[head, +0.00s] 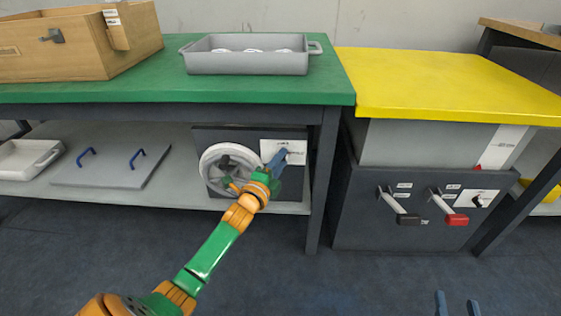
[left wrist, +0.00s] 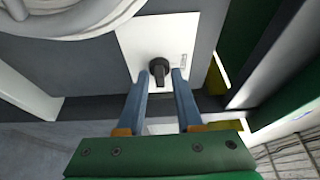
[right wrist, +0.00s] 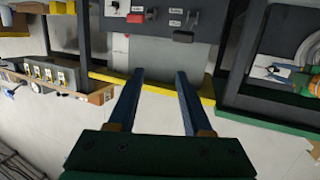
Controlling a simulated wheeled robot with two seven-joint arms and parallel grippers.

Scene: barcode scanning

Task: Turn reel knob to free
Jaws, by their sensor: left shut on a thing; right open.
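The reel knob (left wrist: 160,66) is a small black knob on a white plate (left wrist: 135,35) in the left wrist view. The plate (head: 298,146) is on the dark box under the green bench, right of the pale reel (head: 206,165). My left gripper (head: 279,159) reaches the plate; its fingers (left wrist: 160,78) are closed in on the knob from either side. In the head view the fingers hide the knob. My right gripper (head: 457,303) is open and empty, low at the picture's bottom right; its spread fingers show in the right wrist view (right wrist: 158,80).
The green bench (head: 120,92) carries a wooden box (head: 80,60) and a grey tray (head: 245,63). A grey lid with blue handles (head: 110,168) lies on the lower shelf. The yellow-topped unit (head: 440,85) has red (head: 457,219) and black (head: 408,219) levers. The floor in front is clear.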

